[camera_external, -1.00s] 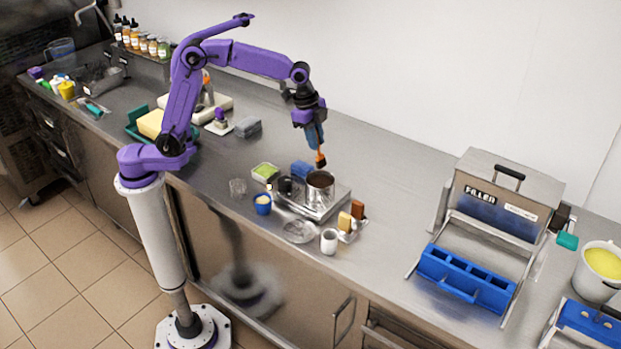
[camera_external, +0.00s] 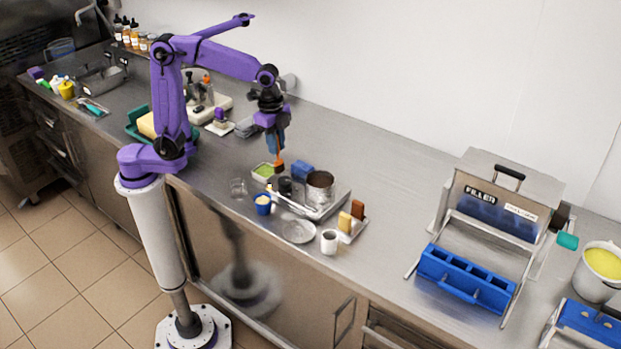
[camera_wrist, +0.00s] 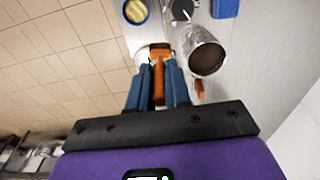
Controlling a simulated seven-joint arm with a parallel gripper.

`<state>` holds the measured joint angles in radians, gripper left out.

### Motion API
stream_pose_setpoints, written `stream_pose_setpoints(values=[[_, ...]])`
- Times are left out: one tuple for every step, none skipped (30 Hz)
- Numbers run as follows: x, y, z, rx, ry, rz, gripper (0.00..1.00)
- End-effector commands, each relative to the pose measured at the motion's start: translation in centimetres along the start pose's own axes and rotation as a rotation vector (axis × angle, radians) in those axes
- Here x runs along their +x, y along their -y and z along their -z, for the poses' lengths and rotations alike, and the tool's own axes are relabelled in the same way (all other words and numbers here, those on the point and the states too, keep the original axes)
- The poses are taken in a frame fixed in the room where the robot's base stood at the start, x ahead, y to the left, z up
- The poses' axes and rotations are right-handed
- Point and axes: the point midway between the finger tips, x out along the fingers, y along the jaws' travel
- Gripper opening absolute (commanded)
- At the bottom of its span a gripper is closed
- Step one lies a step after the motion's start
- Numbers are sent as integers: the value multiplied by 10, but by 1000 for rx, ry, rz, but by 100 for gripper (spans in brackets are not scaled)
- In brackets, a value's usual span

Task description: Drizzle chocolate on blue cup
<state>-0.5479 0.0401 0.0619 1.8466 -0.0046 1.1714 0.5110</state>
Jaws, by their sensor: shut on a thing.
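The blue cup (camera_external: 263,205) with pale yellow contents stands upright on the counter, left of the metal tray; its top shows at the upper edge of the wrist view (camera_wrist: 136,11). A metal pot (camera_external: 320,188) stands on the tray, and the wrist view shows dark brown chocolate inside the pot (camera_wrist: 207,58). My gripper (camera_external: 276,150) is shut on an orange-brown utensil (camera_wrist: 158,75), held tip down in the air. It is left of the pot and above the area behind the blue cup. Whether chocolate is on the utensil cannot be told.
A dark cup (camera_external: 285,187) and a blue block (camera_external: 302,170) stand close to the pot. A green-filled container (camera_external: 263,172), a clear glass (camera_external: 238,187), a clear dish (camera_external: 299,231) and a white cup (camera_external: 330,242) stand nearby.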

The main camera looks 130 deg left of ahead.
Motion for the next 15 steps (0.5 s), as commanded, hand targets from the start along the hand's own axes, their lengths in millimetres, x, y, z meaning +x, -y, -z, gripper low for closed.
stream_pose_setpoints(values=[[-1, -11, -10, 2, 13, -6, 0], [-1, -16, -14, 2, 21, -10, 0], [0, -22, -20, 1, 29, -14, 0], [0, -25, -24, 0, 36, -18, 0], [0, -28, -27, 0, 41, -20, 0], [0, -32, -30, 0, 47, -23, 0], [1, -33, -32, 0, 51, -25, 0], [1, -35, -33, 0, 53, -25, 0], [2, -36, -34, 0, 55, -26, 0], [3, -36, -35, 0, 56, -27, 0], [4, -36, -35, -1, 57, -27, 0], [6, -36, -36, -1, 57, -27, 0], [8, -36, -35, -1, 57, -27, 0], [10, -36, -36, -1, 58, -28, 0], [13, -36, -36, -1, 58, -28, 0]])
